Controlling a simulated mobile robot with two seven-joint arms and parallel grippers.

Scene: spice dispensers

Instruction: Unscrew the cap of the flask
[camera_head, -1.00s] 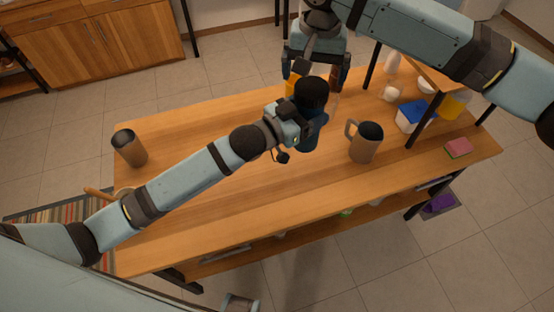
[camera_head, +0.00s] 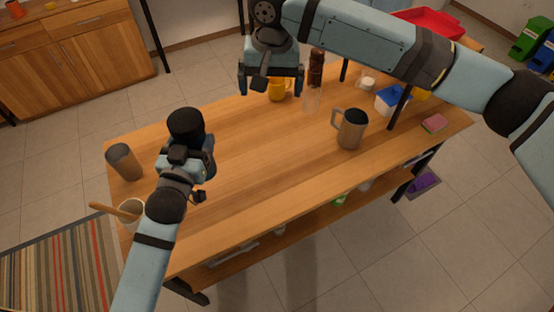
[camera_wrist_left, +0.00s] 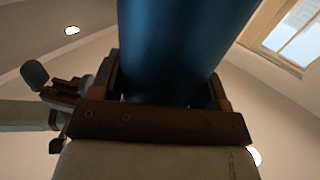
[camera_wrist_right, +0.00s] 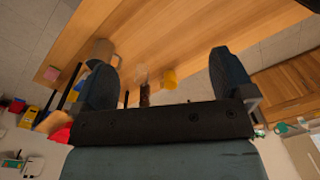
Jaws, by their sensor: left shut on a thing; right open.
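The flask (camera_head: 208,150) is dark blue with a black cap (camera_head: 186,124) on top. My left gripper (camera_head: 190,162) is shut around its body and holds it upright over the left part of the table. In the left wrist view the blue flask body (camera_wrist_left: 180,45) fills the space between the fingers (camera_wrist_left: 165,95). My right gripper (camera_head: 271,82) is open and empty, high over the table's far edge, well to the right of the flask. The right wrist view shows its two fingers (camera_wrist_right: 165,80) wide apart with nothing between them.
A brown cup (camera_head: 125,163) and a pot with a wooden handle (camera_head: 132,216) stand at the left of the table (camera_head: 270,170). A yellow mug (camera_head: 280,90), a pepper mill (camera_head: 316,70) and a grey-brown mug (camera_head: 350,130) stand right. The table's middle is clear.

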